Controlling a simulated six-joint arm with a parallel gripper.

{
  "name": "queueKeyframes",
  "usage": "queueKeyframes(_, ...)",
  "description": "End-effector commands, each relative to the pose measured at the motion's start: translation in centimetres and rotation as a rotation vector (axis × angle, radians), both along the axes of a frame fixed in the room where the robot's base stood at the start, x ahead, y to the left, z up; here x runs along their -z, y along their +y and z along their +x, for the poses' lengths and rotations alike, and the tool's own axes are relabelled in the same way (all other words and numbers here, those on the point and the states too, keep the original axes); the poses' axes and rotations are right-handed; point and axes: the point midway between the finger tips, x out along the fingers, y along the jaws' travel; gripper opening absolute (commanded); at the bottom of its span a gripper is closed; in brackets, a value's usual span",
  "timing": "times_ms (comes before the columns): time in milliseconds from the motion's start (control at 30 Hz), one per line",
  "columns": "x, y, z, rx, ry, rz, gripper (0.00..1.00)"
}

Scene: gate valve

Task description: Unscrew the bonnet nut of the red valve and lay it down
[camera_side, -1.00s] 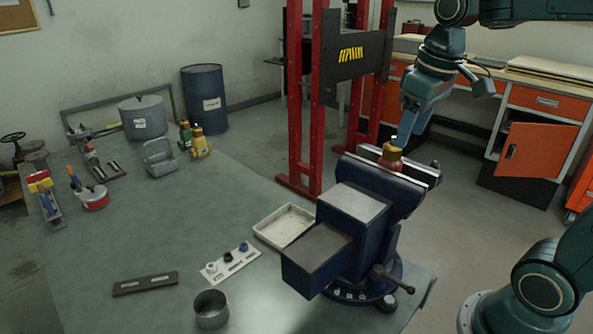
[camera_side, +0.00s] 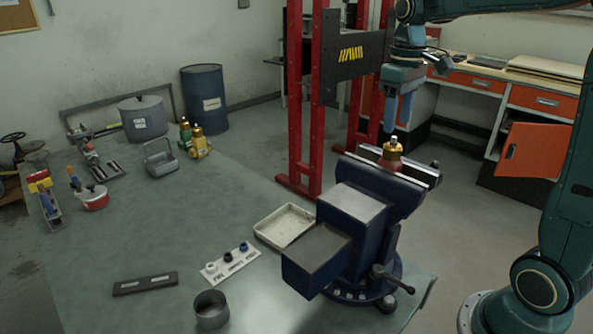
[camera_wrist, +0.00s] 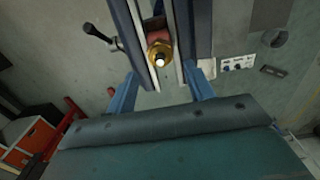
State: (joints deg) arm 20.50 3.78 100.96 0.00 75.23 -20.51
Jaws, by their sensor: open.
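The red valve (camera_side: 389,164) is clamped upright in the jaws of the blue bench vise (camera_side: 358,205). Its brass bonnet nut (camera_side: 393,150) sits on top, with a bright stem tip above it. In the wrist view the bonnet nut (camera_wrist: 160,52) shows between the vise jaws, with a little of the red body behind it. My gripper (camera_side: 398,125) points down just above the nut, apart from it. Its blue fingers are open and empty; in the wrist view they stand wide apart (camera_wrist: 163,90), one on each side below the nut.
A shallow white tray (camera_side: 262,234) lies left of the vise. A white holder with small parts (camera_side: 212,272), a dark slotted bar (camera_side: 145,284) and a metal cup (camera_side: 210,322) are nearby. Green and yellow valves (camera_side: 199,155) stand farther back. The bench middle is clear.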

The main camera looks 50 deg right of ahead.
Motion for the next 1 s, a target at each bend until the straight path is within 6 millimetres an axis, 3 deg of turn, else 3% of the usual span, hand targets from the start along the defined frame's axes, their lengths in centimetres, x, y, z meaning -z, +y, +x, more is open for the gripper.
queueKeyframes(1000, 6.2, 0.0, 0.0, 0.0, 0.001, 0.0, 0.53)
